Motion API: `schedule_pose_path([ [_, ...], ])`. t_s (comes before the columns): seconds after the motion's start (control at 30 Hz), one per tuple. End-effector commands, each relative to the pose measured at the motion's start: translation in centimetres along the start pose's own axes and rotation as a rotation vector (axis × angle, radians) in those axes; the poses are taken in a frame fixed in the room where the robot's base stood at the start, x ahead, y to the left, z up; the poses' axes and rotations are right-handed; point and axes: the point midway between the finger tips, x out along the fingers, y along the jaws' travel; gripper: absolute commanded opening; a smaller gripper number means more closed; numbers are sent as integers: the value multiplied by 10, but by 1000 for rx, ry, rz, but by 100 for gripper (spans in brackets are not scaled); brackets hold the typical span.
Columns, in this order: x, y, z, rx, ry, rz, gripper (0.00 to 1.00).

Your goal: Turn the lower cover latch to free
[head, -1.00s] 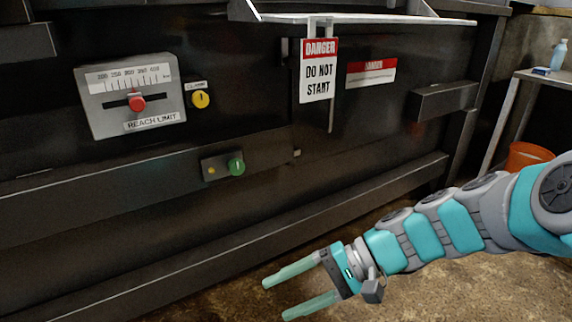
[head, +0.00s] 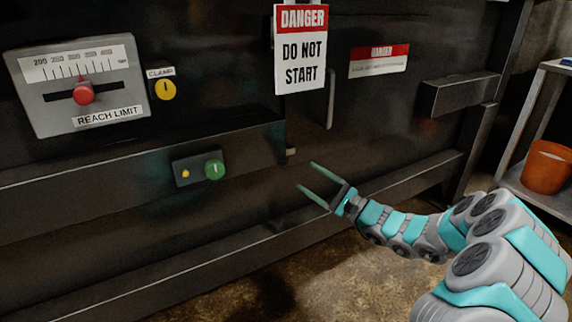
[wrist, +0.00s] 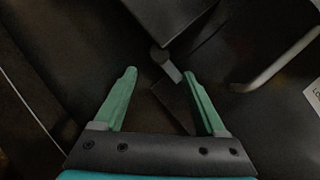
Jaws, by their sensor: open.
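The lower cover latch looks to be the small grey tab (head: 291,151) at the right end of the dark ledge in the head view. In the wrist view the latch (wrist: 168,66) shows a round pivot with a short tab slanting down to the right, beside the corner of a dark panel. My gripper (head: 306,176) is open and empty, just below and right of the latch in the head view. In the wrist view the gripper's green fingers (wrist: 159,73) point toward the latch, which lies ahead between and beyond the tips. No contact shows.
A bar handle (head: 330,100) runs right of the latch, partly behind the hanging danger sign (head: 301,62). A green knob box (head: 200,168), yellow clamp knob (head: 165,90) and reach limit panel (head: 50,110) are left. A ledge block (head: 458,96) juts out right. An orange bucket (head: 546,168) stands far right.

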Motion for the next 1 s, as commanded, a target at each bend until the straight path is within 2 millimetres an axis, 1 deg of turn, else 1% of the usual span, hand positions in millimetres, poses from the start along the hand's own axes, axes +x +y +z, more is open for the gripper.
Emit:
schedule_pose_path([
  [0.3, 47, 3, 2, 1, -5, 6, 73],
  [0.4, 60, 2, 2, 1, -4, 4, 73],
  [0.5, 68, 1, 2, 0, -3, 4, 73],
  [0.63, 74, 1, 2, 0, -3, 2, 73],
  [0.87, 75, 1, 2, 0, -3, 2, 73],
  [0.93, 75, 1, 2, 0, -3, 2, 68],
  [1.0, 75, 1, 2, 0, -3, 2, 60],
])
